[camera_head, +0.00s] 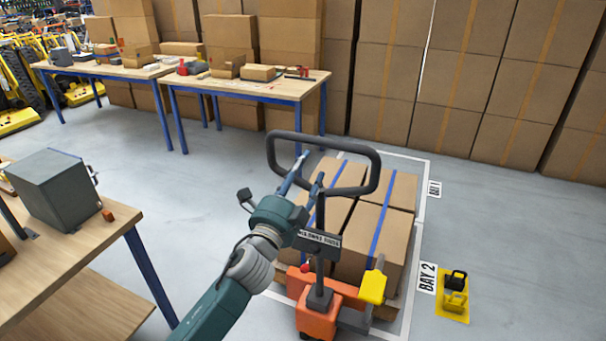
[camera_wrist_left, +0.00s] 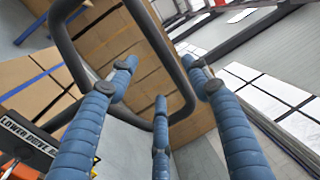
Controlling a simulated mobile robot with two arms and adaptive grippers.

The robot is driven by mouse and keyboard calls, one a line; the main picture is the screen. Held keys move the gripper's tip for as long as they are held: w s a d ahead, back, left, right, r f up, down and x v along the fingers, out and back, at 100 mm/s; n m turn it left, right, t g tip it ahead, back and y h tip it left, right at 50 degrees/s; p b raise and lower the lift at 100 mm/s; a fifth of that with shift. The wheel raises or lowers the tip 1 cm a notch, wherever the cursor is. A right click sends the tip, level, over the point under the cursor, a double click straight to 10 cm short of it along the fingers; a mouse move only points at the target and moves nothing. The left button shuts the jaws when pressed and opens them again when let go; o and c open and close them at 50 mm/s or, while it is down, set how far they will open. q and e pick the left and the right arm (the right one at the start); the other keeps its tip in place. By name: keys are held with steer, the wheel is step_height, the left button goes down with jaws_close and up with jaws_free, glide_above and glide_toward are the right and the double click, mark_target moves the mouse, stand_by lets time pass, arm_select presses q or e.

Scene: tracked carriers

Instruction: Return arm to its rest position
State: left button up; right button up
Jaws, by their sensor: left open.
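My left arm comes in from the bottom of the head view. My left gripper (camera_head: 307,170) is open, with its blue fingers spread and nothing between them. It is at the black loop handle (camera_head: 375,160) of an orange pallet jack (camera_head: 318,312). In the left wrist view the gripper (camera_wrist_left: 165,95) points at the handle (camera_wrist_left: 62,45), whose loop shows around and behind the fingers. I cannot tell whether a finger touches it. A "LOWER DRIVE" sign (camera_wrist_left: 28,132) is at lower left there. My right gripper is not in view.
Strapped cartons (camera_head: 380,235) sit on the jack's load in a marked bay. A wooden bench (camera_head: 95,265) with a grey box (camera_head: 55,190) is at left. Tables (camera_head: 250,90) and stacked cartons (camera_head: 470,75) stand behind. Grey floor between is clear.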

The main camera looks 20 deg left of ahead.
arm_select(q)
steer(key=shift+s, duration=0.5)
steer(key=shift+f, duration=0.15)
